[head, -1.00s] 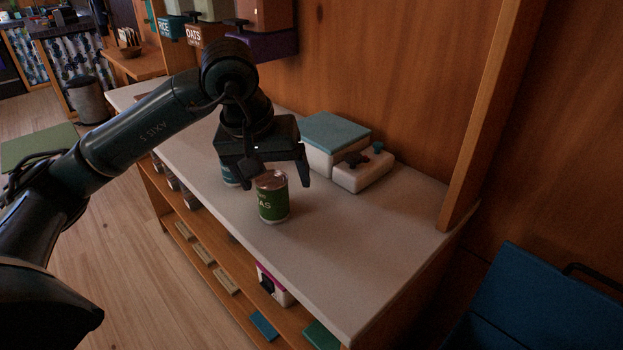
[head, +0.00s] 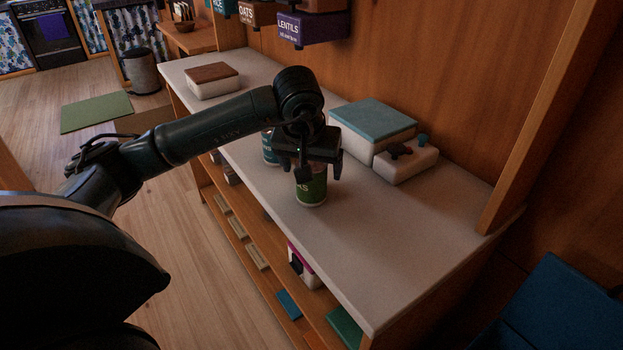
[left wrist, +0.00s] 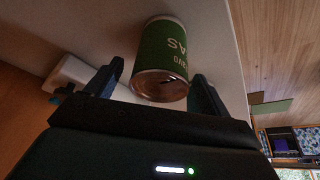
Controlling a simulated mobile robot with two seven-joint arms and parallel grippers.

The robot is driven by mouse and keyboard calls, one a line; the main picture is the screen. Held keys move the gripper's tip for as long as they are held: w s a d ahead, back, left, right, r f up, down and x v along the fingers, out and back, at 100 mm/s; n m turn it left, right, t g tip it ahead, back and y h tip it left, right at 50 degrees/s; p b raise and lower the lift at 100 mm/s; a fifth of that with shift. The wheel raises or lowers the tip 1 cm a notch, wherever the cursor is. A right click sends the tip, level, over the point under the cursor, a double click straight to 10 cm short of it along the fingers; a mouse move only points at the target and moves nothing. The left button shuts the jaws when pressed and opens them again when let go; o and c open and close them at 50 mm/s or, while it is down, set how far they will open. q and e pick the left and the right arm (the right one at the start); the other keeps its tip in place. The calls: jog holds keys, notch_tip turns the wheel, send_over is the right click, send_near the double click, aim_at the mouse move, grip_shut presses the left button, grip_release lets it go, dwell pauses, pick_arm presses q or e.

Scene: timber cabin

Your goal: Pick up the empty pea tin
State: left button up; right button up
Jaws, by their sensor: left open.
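The pea tin (head: 311,188), green with a pale label ending in "AS", stands upright on the pale counter (head: 390,235) in the head view. My left gripper (head: 318,176) is over it, pointing down, and hides its top. In the left wrist view the tin (left wrist: 163,55) shows its rim and a dark, partly open top. The gripper's two fingers (left wrist: 152,88) are apart, one on each side of the tin's rim end. I cannot tell whether either finger touches it. My right gripper is not in view.
A teal tin (head: 269,148) stands close behind the pea tin, partly hidden by my arm. A white box with a blue lid (head: 373,128) and a smaller white box (head: 405,161) stand to the right. The counter's near right part is clear.

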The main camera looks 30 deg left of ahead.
pick_arm(q)
jog(key=shift+x, duration=1.1)
jog(key=c, duration=1.1)
